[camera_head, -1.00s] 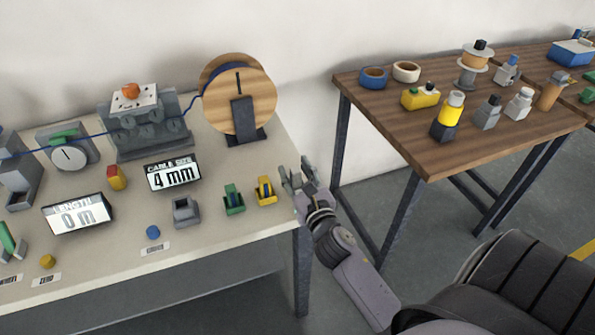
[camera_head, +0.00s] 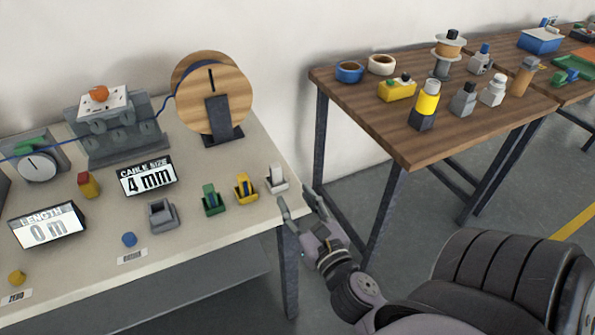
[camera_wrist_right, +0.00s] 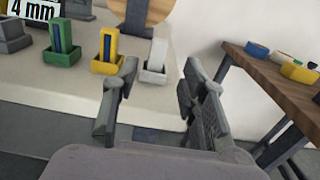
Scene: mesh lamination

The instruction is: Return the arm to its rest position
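My right gripper (camera_head: 302,208) is just off the right front corner of the cream workbench (camera_head: 232,221). Its fingers are apart and nothing is between them. In the right wrist view the gripper (camera_wrist_right: 158,95) also shows open and empty, with a white-grey block in a holder (camera_wrist_right: 155,64) beyond the left finger. That block (camera_head: 277,178) stands at the bench's right end, apart from the gripper. My left gripper is not in view.
Green (camera_head: 211,202) and yellow (camera_head: 245,189) holders stand on the bench near its front right. A wooden cable spool (camera_head: 232,100) is behind them. A brown wooden table (camera_head: 430,149) with bottles and tape stands right. Floor between the tables is clear.

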